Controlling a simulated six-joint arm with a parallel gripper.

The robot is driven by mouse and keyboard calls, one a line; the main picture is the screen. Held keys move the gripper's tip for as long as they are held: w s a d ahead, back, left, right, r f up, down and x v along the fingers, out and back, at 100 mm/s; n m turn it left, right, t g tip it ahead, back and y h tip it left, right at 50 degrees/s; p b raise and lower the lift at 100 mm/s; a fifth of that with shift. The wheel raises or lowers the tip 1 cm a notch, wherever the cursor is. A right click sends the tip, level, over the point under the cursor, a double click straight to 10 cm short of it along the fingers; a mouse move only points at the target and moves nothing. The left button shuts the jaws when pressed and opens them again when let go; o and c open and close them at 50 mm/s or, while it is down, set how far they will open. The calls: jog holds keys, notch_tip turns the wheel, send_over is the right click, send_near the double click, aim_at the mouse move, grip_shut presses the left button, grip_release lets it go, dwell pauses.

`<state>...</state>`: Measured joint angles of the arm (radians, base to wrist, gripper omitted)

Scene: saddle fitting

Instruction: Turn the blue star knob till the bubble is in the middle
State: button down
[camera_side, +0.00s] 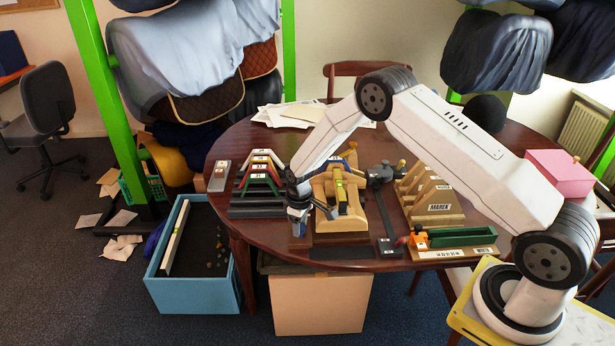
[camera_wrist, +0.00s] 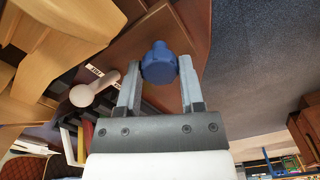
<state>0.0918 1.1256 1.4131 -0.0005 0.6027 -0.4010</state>
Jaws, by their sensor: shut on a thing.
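The blue star knob (camera_wrist: 158,62) sits between the fingertips of my gripper (camera_wrist: 160,70) in the wrist view, and the gripper is shut on it. In the side view my gripper (camera_side: 298,208) is low at the left front of a pale wooden fixture (camera_side: 342,225), near the table's front edge. The knob is mostly hidden by the gripper there. A narrow yellow-green strip, seemingly the level (camera_side: 341,194), stands on the fixture. It is too small to show where the bubble is.
Left of the fixture stands a rack of coloured angled pieces (camera_side: 262,180). To its right are a dark upright tool (camera_side: 385,215), a wooden slotted holder (camera_side: 430,200) and a green tray (camera_side: 462,237). A blue bin (camera_side: 193,290) stands on the floor below the table edge.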

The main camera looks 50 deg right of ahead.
jog(key=shift+m, duration=1.5)
jog(key=shift+c, duration=1.1)
grip_release()
jog(key=shift+r, duration=3.95)
